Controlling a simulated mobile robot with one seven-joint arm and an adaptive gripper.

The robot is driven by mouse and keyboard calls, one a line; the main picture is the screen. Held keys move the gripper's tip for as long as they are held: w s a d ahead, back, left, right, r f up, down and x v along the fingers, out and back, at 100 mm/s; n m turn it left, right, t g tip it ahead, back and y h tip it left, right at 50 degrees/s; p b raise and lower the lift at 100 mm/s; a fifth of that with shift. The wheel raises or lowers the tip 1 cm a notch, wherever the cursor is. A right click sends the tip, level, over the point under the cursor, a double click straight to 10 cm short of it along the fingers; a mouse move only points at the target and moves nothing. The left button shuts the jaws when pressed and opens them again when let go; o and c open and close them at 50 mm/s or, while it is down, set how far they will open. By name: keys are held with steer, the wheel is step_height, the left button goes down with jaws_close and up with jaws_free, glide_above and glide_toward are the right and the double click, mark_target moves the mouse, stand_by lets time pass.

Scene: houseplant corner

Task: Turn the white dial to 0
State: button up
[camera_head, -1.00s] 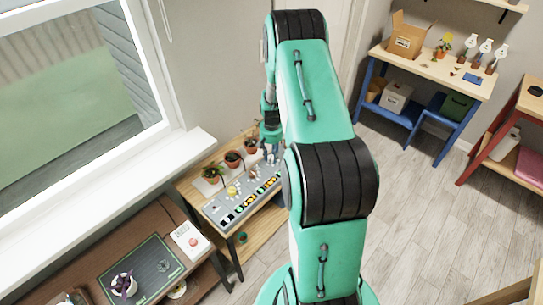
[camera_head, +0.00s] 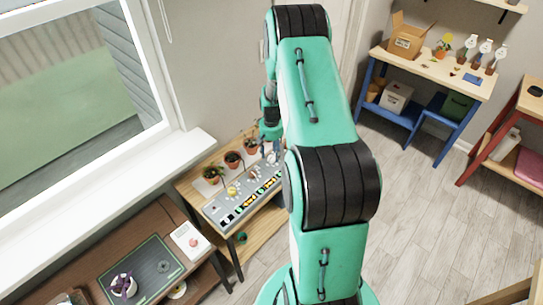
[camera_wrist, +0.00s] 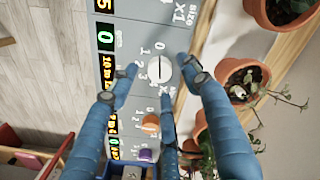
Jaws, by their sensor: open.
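The white dial (camera_wrist: 154,71) sits on the grey control panel (camera_wrist: 118,14), with small printed numbers around its left side. A dark line crosses its face; I cannot tell surely which number it marks. My gripper (camera_wrist: 159,70) is open, its blue fingers spread on both sides of the dial, with another finger below it. I cannot tell whether any finger touches it. An orange knob (camera_wrist: 150,121) and a purple knob (camera_wrist: 146,155) are lower in the wrist view. In the head view the panel (camera_head: 226,207) lies on a wooden table, and my gripper (camera_head: 271,151) is at its far end.
Potted plants stand close along the panel's back edge, including one pot (camera_head: 212,174) in the head view and one (camera_wrist: 242,80) beside my fingers in the wrist view. Number displays (camera_wrist: 111,40) line the panel's other edge. A brown bench (camera_head: 150,215) stands nearer.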

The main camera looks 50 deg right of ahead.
mark_target(272, 157)
step_height(272, 157, up, 10)
stand_by(0.5)
steer(key=shift+r+m+b, duration=0.7)
steer(key=shift+r+b, duration=0.15)
steer(key=shift+b, duration=0.2)
step_height(272, 157, down, 14)
steer(key=b, duration=0.2)
steer(key=shift+r+b, duration=0.1)
steer(key=shift+b, duration=0.25)
steer(key=c, duration=1.2)
